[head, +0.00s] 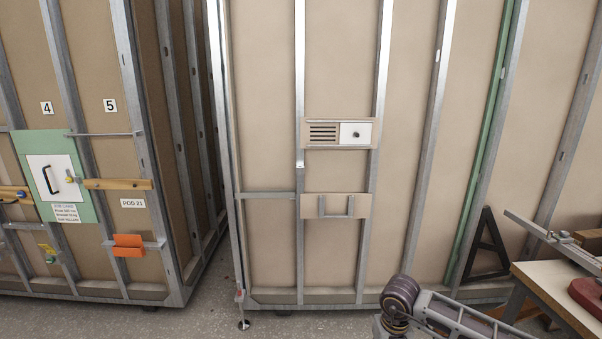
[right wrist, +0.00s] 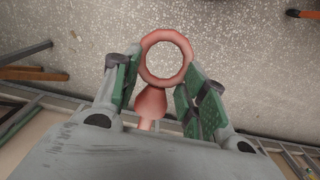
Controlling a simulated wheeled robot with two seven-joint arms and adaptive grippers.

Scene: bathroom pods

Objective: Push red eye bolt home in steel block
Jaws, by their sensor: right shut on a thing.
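In the right wrist view, a red eye bolt (right wrist: 150,101) shows as a round ring with a rounded collar and a short shank below it. My right gripper (right wrist: 166,78) has green-padded fingers on either side of the bolt and is shut on it. The ring stands out between the fingertips with speckled floor visible through it. The shank's lower end is hidden behind the gripper body. I cannot make out the steel block in either view. My left gripper is in neither view, and the head view shows only a link of my arm at the bottom.
A framed pod wall (head: 270,110) fills the middle, with a vent panel (head: 323,133) and a small bracket panel (head: 336,206). Pod 21 (head: 85,230) stands at left. A workbench (head: 560,280) with a red object and a metal bar is at right. Some grey floor is clear.

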